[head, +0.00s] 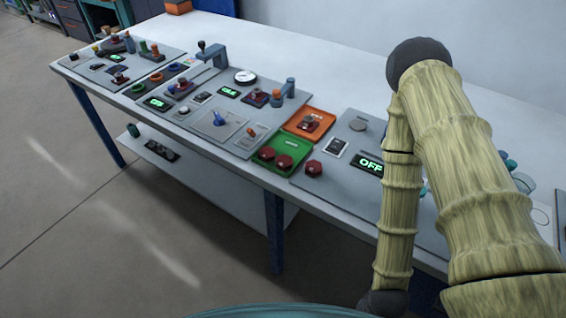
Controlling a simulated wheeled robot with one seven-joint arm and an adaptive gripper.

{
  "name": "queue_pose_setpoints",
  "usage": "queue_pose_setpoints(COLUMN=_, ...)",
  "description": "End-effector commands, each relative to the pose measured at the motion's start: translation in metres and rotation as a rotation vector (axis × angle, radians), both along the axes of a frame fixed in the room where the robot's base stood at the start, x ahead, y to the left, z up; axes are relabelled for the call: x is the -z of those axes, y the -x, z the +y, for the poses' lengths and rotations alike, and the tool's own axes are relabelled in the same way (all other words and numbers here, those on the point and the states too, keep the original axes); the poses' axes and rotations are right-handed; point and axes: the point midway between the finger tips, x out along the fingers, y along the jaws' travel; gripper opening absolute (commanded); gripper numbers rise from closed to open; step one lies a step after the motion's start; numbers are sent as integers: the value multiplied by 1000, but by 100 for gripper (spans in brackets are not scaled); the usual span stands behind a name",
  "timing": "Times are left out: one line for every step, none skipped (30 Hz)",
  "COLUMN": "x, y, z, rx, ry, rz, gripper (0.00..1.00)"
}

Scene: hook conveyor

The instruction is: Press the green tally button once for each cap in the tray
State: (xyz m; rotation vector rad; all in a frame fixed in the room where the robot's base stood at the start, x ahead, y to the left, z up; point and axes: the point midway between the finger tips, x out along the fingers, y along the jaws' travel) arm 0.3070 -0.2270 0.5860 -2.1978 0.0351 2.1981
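A green tray (292,146) lies near the table's front edge. Two dark red caps (267,154) sit in it, side by side. A third dark red round piece (313,168) is just right of the tray, on the grey panel. An orange tray (322,119) behind holds a small dark item with an orange-red top. I cannot pick out the green tally button for sure; my arm hides part of the right panel. A display there reads OFF (370,164). My gripper is not in view; only my arm's links show, at the right.
Grey panels (215,128) with knobs, levers, a dial and green displays fill the table to the left. Teal round parts (510,164) show beside my arm. A low shelf (190,175) under the table holds small items. The table's back strip is mostly clear.

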Motion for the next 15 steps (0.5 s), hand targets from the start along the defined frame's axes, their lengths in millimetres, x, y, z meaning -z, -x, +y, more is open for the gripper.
queue_pose_setpoints(x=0, y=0, z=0, rx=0, ry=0, rz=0, gripper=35)
queue_pose_setpoints(x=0, y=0, z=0, rx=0, ry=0, rz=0, gripper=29)
queue_pose_setpoints(x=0, y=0, z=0, rx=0, ry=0, rz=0, gripper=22)
queue_pose_setpoints(x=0, y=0, z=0, rx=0, ry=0, rz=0, gripper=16)
queue_pose_setpoints(x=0, y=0, z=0, rx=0, ry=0, rz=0, gripper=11)
queue_pose_setpoints(x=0, y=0, z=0, rx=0, ry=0, rz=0, gripper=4)
queue_pose_setpoints(x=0, y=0, z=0, rx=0, ry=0, rz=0, gripper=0)
queue_pose_setpoints(x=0, y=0, z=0, rx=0, ry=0, rz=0, gripper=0)
queue_pose_setpoints(x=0, y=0, z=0, rx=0, ry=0, rz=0, gripper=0)
queue_pose_setpoints(x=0, y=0, z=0, rx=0, ry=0, rz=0, gripper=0)
queue_pose_setpoints(x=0, y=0, z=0, rx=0, ry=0, rz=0, gripper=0)
queue_pose_setpoints(x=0, y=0, z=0, rx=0, ry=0, rz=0, gripper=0)
queue_pose_setpoints(x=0, y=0, z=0, rx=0, ry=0, rz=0, gripper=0)
queue_pose_setpoints(x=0, y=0, z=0, rx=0, ry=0, rz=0, gripper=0)
queue_pose_setpoints(x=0, y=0, z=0, rx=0, ry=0, rz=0, gripper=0)
